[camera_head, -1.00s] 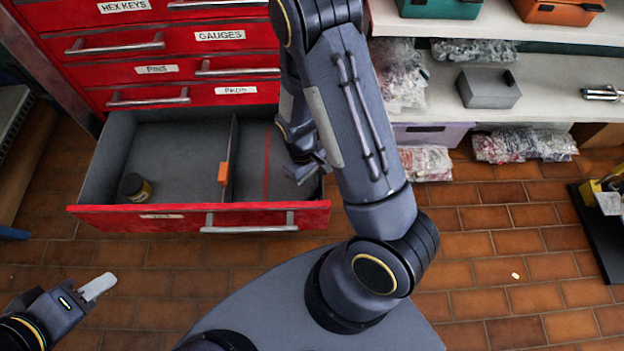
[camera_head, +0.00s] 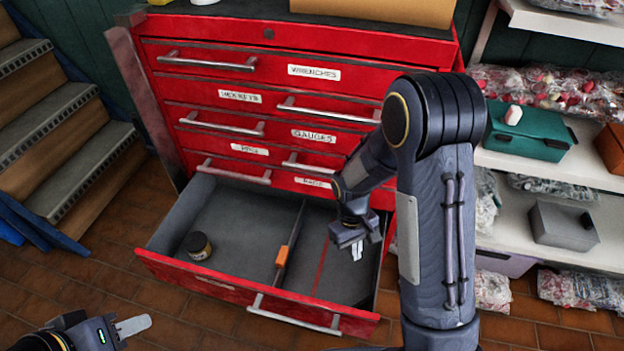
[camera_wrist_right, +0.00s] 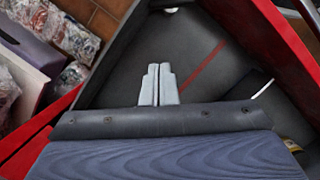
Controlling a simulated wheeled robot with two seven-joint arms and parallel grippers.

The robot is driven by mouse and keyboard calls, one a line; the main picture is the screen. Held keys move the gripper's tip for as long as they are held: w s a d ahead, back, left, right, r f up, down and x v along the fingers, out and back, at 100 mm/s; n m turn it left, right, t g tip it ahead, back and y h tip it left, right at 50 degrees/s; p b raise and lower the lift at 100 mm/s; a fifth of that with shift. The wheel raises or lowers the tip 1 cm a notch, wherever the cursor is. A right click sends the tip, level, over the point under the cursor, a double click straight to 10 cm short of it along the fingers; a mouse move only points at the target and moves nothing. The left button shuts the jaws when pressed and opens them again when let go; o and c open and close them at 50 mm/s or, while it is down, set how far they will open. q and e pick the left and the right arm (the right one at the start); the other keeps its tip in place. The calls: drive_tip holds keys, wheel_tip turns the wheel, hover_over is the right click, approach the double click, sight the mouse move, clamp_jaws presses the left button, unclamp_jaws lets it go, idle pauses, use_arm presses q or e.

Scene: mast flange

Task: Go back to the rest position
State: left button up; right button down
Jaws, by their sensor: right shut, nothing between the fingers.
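My right gripper (camera_head: 357,248) hangs above the right compartment of the open bottom drawer, its fingers together and empty. The wrist view shows the two closed fingertips (camera_wrist_right: 158,84) over the dark drawer floor, with a red line beside them. My left gripper (camera_head: 132,326) is low at the left edge of the head view, beyond the drawer front. Its fingers are seen from the side, so their gap cannot be judged.
The open drawer (camera_head: 215,287) of the red cabinet (camera_head: 345,47) holds a dark jar (camera_head: 198,246) and an orange block (camera_head: 281,256) at the divider. Shelves with a teal case (camera_head: 526,132) and a grey box (camera_head: 563,225) stand at right. Steps (camera_head: 60,140) are at left.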

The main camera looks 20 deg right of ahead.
drive_tip(key=shift+r, duration=0.1)
drive_tip(key=s+a+r+m+t+y, duration=0.15)
drive_tip(key=s+r+t, duration=0.25)
drive_tip(key=s+r, duration=0.5)
drive_tip(key=s+a+r+m+t+y, duration=0.1)
drive_tip(key=s+r+m+t+y, duration=0.3)
drive_tip(key=r, duration=0.9)
wheel_tip(320, 180, up, 25)
drive_tip(key=s+n+h+p, duration=0.1)
drive_tip(key=p, duration=2.4)
drive_tip(key=shift+f, duration=0.15)
